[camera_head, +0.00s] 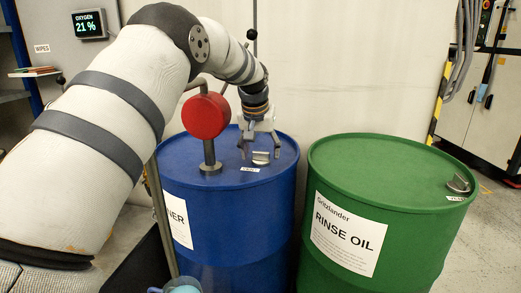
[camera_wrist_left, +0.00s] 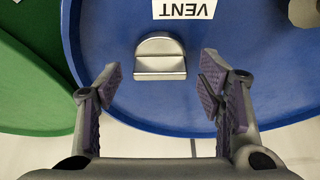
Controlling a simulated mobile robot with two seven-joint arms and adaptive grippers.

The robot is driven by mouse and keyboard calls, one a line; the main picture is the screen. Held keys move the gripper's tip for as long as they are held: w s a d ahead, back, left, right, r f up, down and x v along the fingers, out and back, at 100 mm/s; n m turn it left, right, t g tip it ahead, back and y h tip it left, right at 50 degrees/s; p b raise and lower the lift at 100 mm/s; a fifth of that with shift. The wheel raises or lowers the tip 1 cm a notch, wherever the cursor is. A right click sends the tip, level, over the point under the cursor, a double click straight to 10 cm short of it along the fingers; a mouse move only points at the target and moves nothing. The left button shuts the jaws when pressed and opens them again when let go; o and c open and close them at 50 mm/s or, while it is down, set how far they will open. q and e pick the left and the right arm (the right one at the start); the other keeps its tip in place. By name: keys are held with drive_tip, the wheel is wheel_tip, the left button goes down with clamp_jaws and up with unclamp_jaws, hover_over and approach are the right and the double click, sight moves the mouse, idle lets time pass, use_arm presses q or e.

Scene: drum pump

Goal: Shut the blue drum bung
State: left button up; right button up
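The blue drum (camera_head: 228,225) stands upright in the middle of the head view. Its bung (camera_head: 261,158) is a small silver piece with a raised half-round tab, on the top near a white label. In the left wrist view the bung (camera_wrist_left: 160,57) lies ahead of the fingers, by the VENT label (camera_wrist_left: 184,9). I cannot tell whether it is fully shut. My left gripper (camera_head: 260,150) is open and empty above the drum top, fingers pointing down and spread wide. In the wrist view the gripper (camera_wrist_left: 160,85) has one finger either side of the bung's line, apart from it. My right gripper is out of view.
A red pump head (camera_head: 206,116) on a grey post rises from the blue drum, left of my gripper. A pale wall is behind.

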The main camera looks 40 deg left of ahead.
use_arm(q)
drive_tip(key=v, duration=1.2)
